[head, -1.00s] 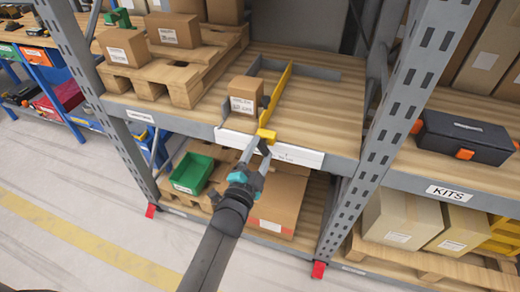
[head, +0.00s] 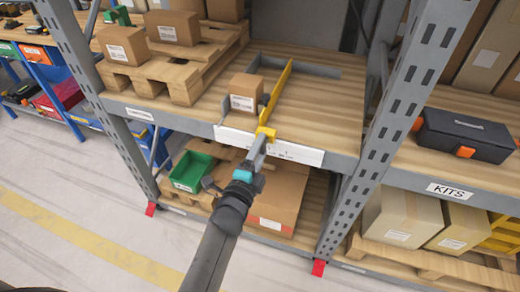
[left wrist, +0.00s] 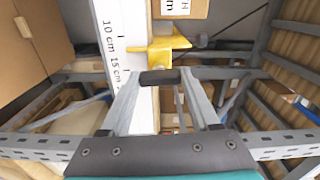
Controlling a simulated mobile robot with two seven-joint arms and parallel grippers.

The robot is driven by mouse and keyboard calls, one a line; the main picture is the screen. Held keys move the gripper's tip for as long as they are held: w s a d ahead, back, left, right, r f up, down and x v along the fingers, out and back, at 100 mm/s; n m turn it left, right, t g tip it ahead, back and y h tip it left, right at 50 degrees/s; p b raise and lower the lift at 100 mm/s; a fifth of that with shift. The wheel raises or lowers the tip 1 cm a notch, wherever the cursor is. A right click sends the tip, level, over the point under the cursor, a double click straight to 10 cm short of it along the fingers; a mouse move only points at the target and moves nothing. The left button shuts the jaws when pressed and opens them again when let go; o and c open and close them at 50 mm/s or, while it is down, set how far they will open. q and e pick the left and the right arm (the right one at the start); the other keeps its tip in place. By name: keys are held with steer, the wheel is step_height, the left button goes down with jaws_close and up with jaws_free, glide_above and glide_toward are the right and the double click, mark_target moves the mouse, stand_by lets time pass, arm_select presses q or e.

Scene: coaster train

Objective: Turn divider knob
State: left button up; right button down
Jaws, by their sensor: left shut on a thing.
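The yellow divider (head: 280,92) stands on the wooden shelf deck, to the right of a small cardboard box (head: 246,90). Its yellow knob (head: 266,131) is at the front end, above the white scale strip (head: 296,152) on the shelf edge. My left gripper (head: 262,139) reaches up from below and is shut on the knob. In the left wrist view the knob (left wrist: 165,46) shows just beyond the fingertips (left wrist: 160,76), next to the scale strip (left wrist: 120,25) with its centimetre marks. The fingers partly hide the knob. My right gripper is not in view.
A grey upright post (head: 395,130) stands right of this bay. A pallet with boxes (head: 175,75) is on the left of the deck. Below are a green bin (head: 193,171) and a large carton (head: 277,200). The deck right of the divider is clear.

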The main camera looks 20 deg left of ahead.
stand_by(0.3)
arm_select(q)
steer(key=o, duration=1.4)
steer(key=shift+c, duration=0.2)
